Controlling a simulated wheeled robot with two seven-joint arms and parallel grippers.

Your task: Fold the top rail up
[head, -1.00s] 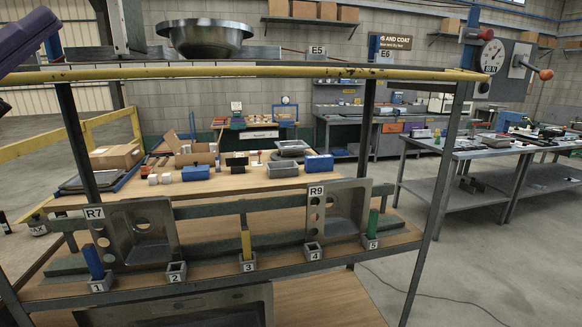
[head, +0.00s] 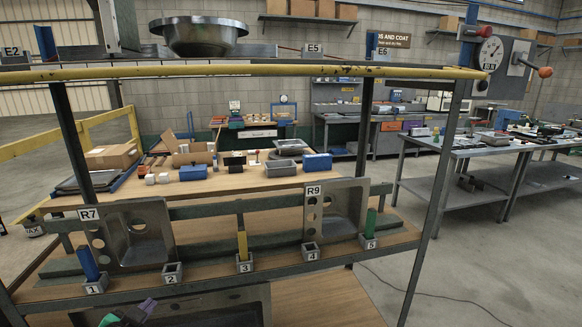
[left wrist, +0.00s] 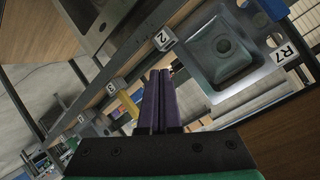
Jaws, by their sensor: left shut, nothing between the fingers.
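A yellow top rail (head: 250,70) runs level across the top front of the rack, from the left edge of the head view to the right post. My left gripper (head: 132,314) is low at the bottom edge of the head view, well below the rail and in front of the lower shelf, mostly cut off. In the left wrist view its purple fingers (left wrist: 158,75) are shut with nothing between them. The rail cannot be made out in that view. My right gripper is out of view.
A steel basin (head: 200,36) sits above the rail. Sinks R7 (head: 140,235) and R9 (head: 340,210) stand on the middle shelf behind numbered sockets holding blue (head: 88,264), yellow (head: 242,245) and green (head: 371,222) pegs. Sink R7 also shows in the left wrist view (left wrist: 222,47).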

